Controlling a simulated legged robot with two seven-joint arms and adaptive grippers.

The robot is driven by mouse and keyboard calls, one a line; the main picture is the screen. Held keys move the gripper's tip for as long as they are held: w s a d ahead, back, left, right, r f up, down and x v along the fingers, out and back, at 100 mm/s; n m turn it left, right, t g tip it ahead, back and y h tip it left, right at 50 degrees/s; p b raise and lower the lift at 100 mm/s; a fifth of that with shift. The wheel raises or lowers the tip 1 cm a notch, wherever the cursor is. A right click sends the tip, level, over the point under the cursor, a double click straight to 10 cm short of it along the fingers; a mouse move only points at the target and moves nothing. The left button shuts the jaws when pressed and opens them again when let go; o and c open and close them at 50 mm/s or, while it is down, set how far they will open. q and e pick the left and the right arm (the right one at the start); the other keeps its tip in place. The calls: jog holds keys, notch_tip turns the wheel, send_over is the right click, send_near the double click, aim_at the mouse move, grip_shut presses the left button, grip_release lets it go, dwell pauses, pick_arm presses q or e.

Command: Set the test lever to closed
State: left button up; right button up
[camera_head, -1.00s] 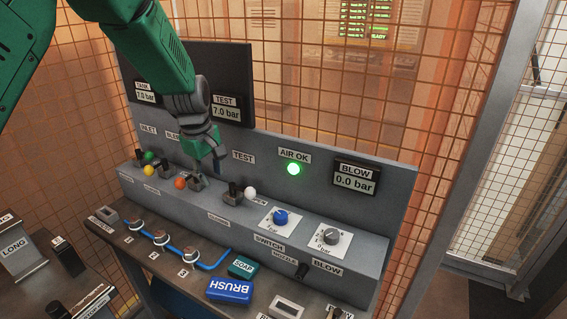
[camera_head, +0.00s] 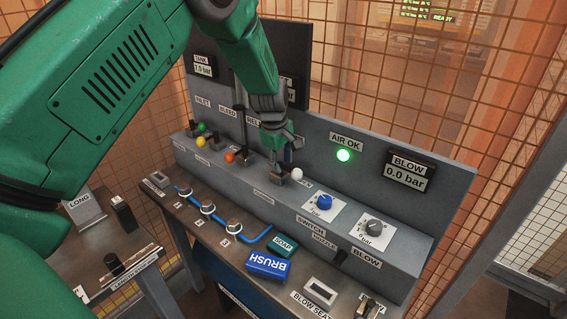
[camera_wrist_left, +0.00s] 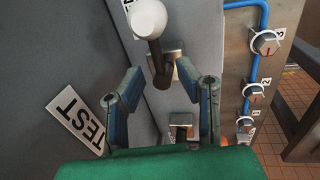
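The test lever has a white ball knob (camera_head: 296,173) and sits on the grey console just right of my left gripper (camera_head: 276,158). In the left wrist view its white knob (camera_wrist_left: 150,18) and dark stem stand beyond the fingertips. My left gripper (camera_wrist_left: 160,74) is open, with its two blue fingers spread either side of the stem's line. I see no clear contact with the lever. The TEST label (camera_wrist_left: 80,118) lies to the left in the wrist view. In the head view the gripper hides part of the lever's base. My right gripper is not in view.
Levers with green (camera_head: 201,127), yellow (camera_head: 201,142) and orange (camera_head: 230,157) knobs stand left of the gripper. A blue dial (camera_head: 325,201) and a grey dial (camera_head: 374,227) are to the right. The tank display (camera_head: 204,70) reads 7.5 bar.

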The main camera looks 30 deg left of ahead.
pick_arm(q)
jog(key=shift+f, duration=0.5)
jog(key=shift+w+d, duration=0.1)
jog(key=shift+d, duration=0.15)
jog(key=shift+r, duration=0.1)
grip_shut()
